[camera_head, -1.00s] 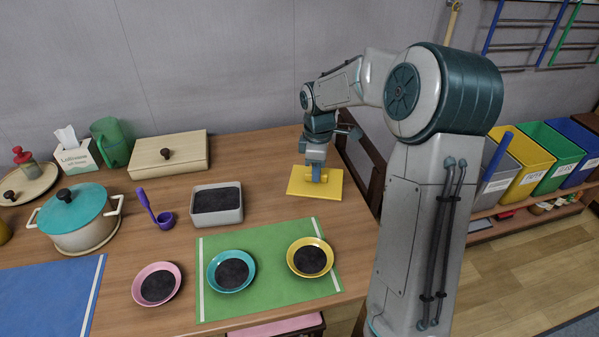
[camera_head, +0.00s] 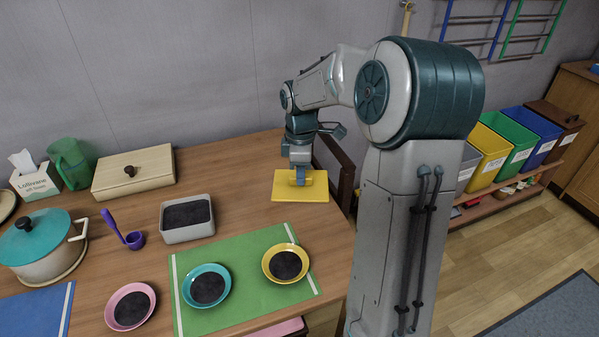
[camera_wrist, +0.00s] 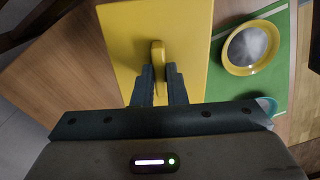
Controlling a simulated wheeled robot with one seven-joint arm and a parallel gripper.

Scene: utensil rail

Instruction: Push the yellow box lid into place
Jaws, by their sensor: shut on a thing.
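The yellow lid (camera_head: 318,190) is a flat rectangular plate with an upright handle. It is at the right part of the table, and I cannot tell whether it touches the tabletop or hangs just above it. My gripper (camera_head: 299,177) points down and is shut on the lid's handle. In the wrist view, the two dark fingers of my gripper (camera_wrist: 159,92) pinch the handle (camera_wrist: 158,56), and the lid (camera_wrist: 125,40) fills the upper middle. A grey open box (camera_head: 187,233) with a dark inside stands to the left of the lid.
A green mat (camera_head: 237,256) with yellow (camera_head: 285,263), teal (camera_head: 207,285) and pink (camera_head: 130,306) bowls on or beside it lies in front. A purple ladle (camera_head: 133,239), teal-lidded pot (camera_head: 45,246) and pale wooden box (camera_head: 134,173) are left. A dark chair (camera_head: 335,165) stands behind.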

